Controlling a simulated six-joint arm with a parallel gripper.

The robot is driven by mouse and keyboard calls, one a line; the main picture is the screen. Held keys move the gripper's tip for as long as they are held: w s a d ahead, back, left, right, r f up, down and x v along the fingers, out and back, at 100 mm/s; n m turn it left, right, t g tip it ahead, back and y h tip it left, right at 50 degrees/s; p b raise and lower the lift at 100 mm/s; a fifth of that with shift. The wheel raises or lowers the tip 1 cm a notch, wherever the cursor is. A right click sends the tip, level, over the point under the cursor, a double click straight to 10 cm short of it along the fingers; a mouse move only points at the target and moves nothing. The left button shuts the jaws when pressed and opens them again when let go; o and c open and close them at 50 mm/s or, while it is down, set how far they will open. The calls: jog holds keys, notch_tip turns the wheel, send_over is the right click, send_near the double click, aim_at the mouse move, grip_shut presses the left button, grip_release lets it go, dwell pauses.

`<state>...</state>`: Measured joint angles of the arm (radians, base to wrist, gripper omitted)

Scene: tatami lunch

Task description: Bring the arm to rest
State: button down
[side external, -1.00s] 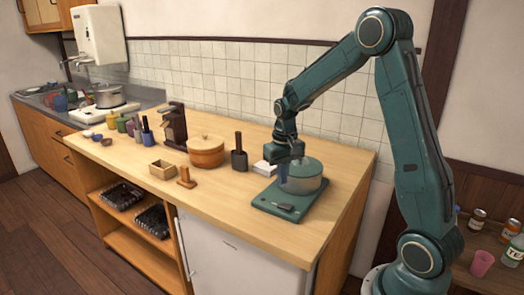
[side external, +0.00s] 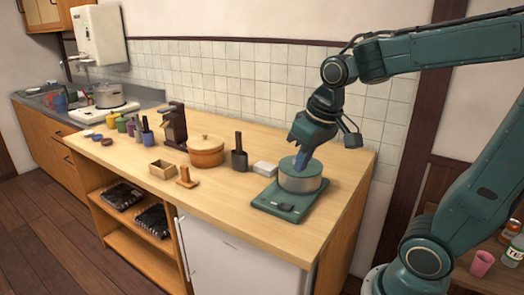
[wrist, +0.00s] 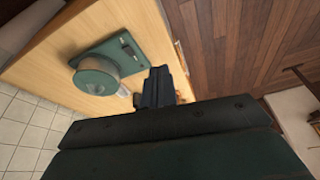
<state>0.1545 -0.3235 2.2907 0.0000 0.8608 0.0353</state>
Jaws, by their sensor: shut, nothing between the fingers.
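My gripper (side external: 301,163) is shut and empty. Its blue fingers point downward and to the left at a tilt, and in the side view they overlap the rear of the green lid of a round metal pot (side external: 303,185). In the wrist view, the shut fingertips (wrist: 157,72) are right of the pot (wrist: 95,85), with a visible gap between them in the picture. The pot stands on a green scale (side external: 270,207), which also shows in the wrist view (wrist: 128,50). The exact height of my gripper above the pot is hard to tell.
The wooden counter (side external: 240,205) also holds a white box (side external: 265,168), a dark block with a handle (side external: 239,158), a lidded orange pot (side external: 206,152) and small wooden items. The tiled wall (side external: 230,85) stands behind. A pink cup (side external: 481,262) is low at right.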

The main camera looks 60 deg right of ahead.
jog(key=s+a+r+n+t, duration=0.1)
jog(key=s+a, duration=0.3)
jog(key=s, duration=0.5)
jog(key=shift+n+t+y, duration=0.3)
jog(key=shift+n+t, duration=0.2)
jog(key=shift+n, duration=0.1)
jog(key=shift+a+r, duration=0.1)
dwell(0.3)
